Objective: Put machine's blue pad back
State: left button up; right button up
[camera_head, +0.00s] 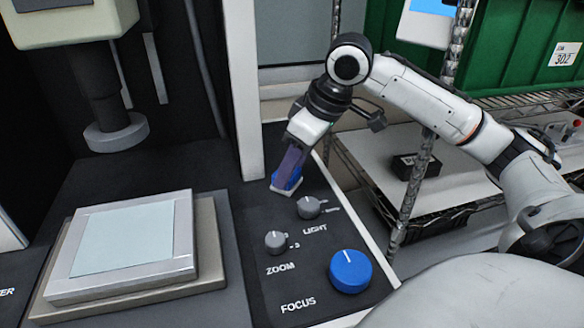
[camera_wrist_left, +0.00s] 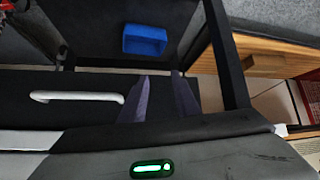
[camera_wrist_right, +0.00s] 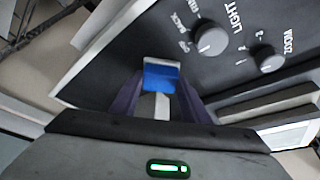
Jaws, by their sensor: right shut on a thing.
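The blue pad (camera_head: 287,180) is at the far end of the machine's black control panel (camera_head: 245,215), beyond the LIGHT knob. A pale white edge shows around its lower side. My right gripper (camera_head: 290,168) points down and is shut on it; the fingers hide part of it. In the right wrist view the blue pad (camera_wrist_right: 161,78) sits between the fingertips, with a white part beside it. I cannot tell whether it touches the panel. My left gripper (camera_wrist_left: 158,85) shows only in the left wrist view, its fingers apart with nothing between them.
The panel has a LIGHT knob (camera_head: 309,207), a ZOOM knob (camera_head: 275,242) and a large blue FOCUS knob (camera_head: 350,271). A pale stage plate (camera_head: 125,238) lies to their left, and a white column (camera_head: 243,90) stands behind. A blue bin (camera_wrist_left: 145,40) shows in the left wrist view.

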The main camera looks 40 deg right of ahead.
jog(key=o, duration=1)
jog(key=shift+f, duration=0.1)
jog(key=p+v, duration=0.2)
jog(key=v, duration=1)
